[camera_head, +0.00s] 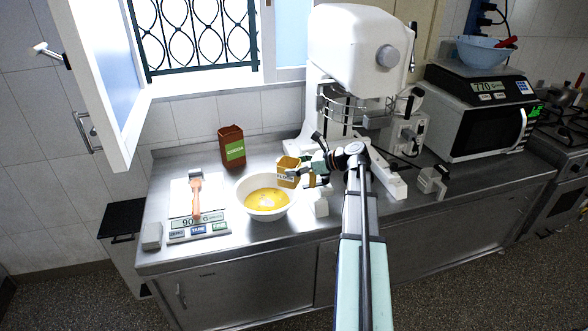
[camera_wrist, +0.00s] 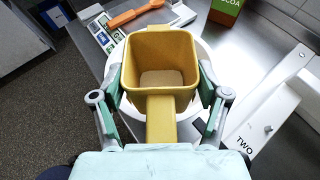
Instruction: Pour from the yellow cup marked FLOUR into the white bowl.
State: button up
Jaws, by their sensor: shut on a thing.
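The yellow cup (camera_head: 287,177) with a dark label is above the right rim of the white bowl (camera_head: 246,203) in the head view. My gripper (camera_head: 308,171) is shut on the cup from its right side. In the wrist view the gripper (camera_wrist: 160,82) has a finger on each side of the cup (camera_wrist: 160,108). I look into its square opening and see a pale layer at the bottom. The cup looks roughly upright. The bowl holds something yellow with a paler patch. In the wrist view, the cup hides most of the bowl (camera_wrist: 113,62).
A scale (camera_head: 185,233) with an orange-handled brush (camera_head: 196,200) lies left of the bowl. A brown cocoa box (camera_head: 231,148) stands behind. A large white mixer (camera_head: 350,50) stands behind and right of the cup.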

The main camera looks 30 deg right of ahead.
jog(key=shift+s, duration=0.1)
jog(key=shift+r+p, duration=0.15)
jog(key=shift+p, duration=0.45)
jog(key=shift+g+h, duration=0.4)
jog(key=shift+g, duration=0.2)
jog(key=shift+f+p, duration=0.65)
jog(key=shift+f, duration=1.35)
jog(key=shift+r, duration=0.1)
jog(key=shift+r+g+h, duration=0.1)
jog(key=shift+g+h, duration=0.7)
jog(key=shift+g, duration=0.2)
jog(key=shift+g+h, duration=0.3)
jog(key=shift+w+a+r+g+h, duration=0.15)
jog(key=shift+w+g+h, duration=0.15)
jog(key=shift+g, duration=0.2)
